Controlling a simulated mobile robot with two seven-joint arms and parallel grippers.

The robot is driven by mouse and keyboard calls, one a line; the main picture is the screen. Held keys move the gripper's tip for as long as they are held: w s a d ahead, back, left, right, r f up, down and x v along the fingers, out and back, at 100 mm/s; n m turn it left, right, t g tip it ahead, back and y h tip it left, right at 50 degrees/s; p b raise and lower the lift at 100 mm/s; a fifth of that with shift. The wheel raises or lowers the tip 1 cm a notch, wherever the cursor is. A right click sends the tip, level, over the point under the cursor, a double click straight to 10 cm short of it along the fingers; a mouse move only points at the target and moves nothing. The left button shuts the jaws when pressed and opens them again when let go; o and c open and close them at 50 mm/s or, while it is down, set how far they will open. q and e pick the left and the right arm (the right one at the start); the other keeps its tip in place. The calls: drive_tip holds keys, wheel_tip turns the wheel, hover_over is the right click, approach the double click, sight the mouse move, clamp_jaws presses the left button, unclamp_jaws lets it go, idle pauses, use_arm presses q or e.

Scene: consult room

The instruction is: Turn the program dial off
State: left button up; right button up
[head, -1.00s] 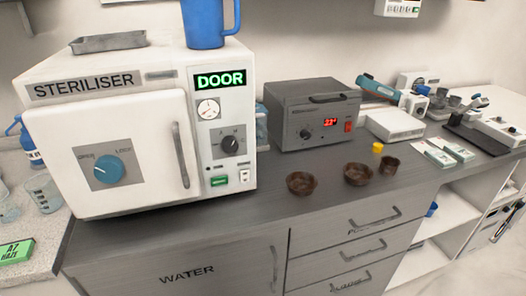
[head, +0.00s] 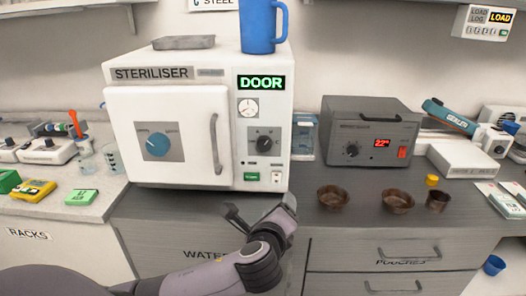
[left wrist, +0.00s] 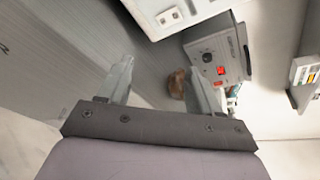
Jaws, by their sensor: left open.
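The white steriliser (head: 165,86) stands on the dark counter, its door shut and a green DOOR display lit. A dark round dial (head: 264,142), which appears to be the program dial, is on its right-hand panel below a gauge; its setting is too small to read. A larger blue dial (head: 157,145) is on the door. My left gripper (head: 234,216) is below and in front of the panel, apart from the dial. In the left wrist view its fingers (left wrist: 160,88) are spread with nothing held. The right gripper is out of view.
A blue jug (head: 258,28) and a grey tray (head: 184,42) sit on the steriliser. A grey unit (head: 368,132) with a red display stands to the right.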

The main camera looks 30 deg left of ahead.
sight(264, 145)
use_arm(q)
drive_tip(key=a+r+m+t+y, duration=0.15)
drive_tip(key=a+r+y, duration=0.3)
drive_tip(key=r, duration=0.55)
drive_tip(key=shift+m+g, duration=0.25)
drive_tip(key=shift+w+d+p+x, duration=0.1)
drive_tip(key=shift+p+x, duration=0.05)
drive_tip(key=shift+x, duration=1.05)
drive_tip(key=shift+w+d+p+x, duration=0.1)
drive_tip(key=shift+x, duration=1.1)
drive_tip(key=shift+w+d+p+x, duration=0.1)
drive_tip(key=shift+d+p+x, duration=0.05)
drive_tip(key=shift+x, duration=1.05)
drive_tip(key=shift+s, duration=0.1)
drive_tip(key=c, duration=1)
